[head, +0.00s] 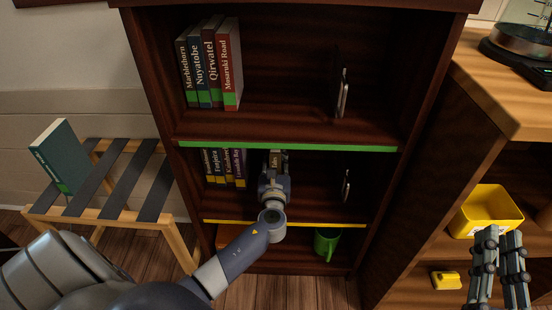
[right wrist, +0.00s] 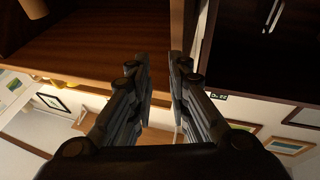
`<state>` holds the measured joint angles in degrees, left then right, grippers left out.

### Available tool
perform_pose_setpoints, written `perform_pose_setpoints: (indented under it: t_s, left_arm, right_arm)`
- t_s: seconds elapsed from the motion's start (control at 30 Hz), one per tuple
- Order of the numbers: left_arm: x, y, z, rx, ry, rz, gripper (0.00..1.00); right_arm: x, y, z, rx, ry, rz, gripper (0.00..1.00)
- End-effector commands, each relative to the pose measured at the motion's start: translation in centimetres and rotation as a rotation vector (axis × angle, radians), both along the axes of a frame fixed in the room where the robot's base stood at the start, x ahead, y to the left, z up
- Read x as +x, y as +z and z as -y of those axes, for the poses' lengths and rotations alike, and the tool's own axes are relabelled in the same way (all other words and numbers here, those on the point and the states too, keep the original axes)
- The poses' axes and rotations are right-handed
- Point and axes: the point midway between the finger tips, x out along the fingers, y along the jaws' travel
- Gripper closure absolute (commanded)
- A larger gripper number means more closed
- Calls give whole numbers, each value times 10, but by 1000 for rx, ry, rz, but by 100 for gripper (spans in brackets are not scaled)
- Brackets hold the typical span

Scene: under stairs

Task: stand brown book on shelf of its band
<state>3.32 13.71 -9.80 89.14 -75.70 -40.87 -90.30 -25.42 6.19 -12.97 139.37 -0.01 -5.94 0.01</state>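The brown book (head: 277,158) is in the middle compartment, right of a row of yellow-banded books (head: 225,166) with a gap between. Only its upper part shows, with light lettering; its lower part and band are hidden behind my left gripper (head: 274,172). My left gripper reaches into this compartment right at the book; its fingertips are too hidden to tell their grip. The shelf edge below has a yellow strip (head: 330,224). My right gripper (head: 498,250) is open and empty at the lower right, and its parted fingers show in the right wrist view (right wrist: 160,75).
Green-banded books (head: 211,65) stand on the upper shelf above a green strip (head: 300,147). Metal bookends stand at right on both shelves. A teal book (head: 55,157) stands on a slatted rack. A green mug (head: 326,242) is below; a yellow bin (head: 484,210) is at right.

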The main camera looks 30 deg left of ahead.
Motion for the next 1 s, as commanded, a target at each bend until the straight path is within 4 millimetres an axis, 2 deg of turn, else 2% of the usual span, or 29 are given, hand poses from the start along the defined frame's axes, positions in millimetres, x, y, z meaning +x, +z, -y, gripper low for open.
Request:
perform_pose_setpoints:
  t_s: [0.07, 0.1, 0.17, 0.6, 0.77, 1.0]
  left_arm:
    - [0, 0, 0, 1, 0, 2, 100]
    - [0, -1, 0, 0, 0, 0, 65]
    - [0, -1, 0, 0, 0, 0, 54]
    - [0, 2, 0, 1, 0, 1, 54]
    - [-19, 2, 11, -1, -1, -2, 54]
    - [-59, 2, 36, -2, -1, -3, 54]
  right_arm:
    - [0, 2, 0, 2, 1, 11, 83]
    - [-1, 3, 0, 4, 1, 13, 83]
    - [-1, 3, 0, 3, 1, 14, 83]
    - [1, 0, 0, -2, 0, -9, 83]
    - [5, -23, 2, -33, -6, -128, 83]
    - [5, -67, 8, -90, -20, -345, 83]
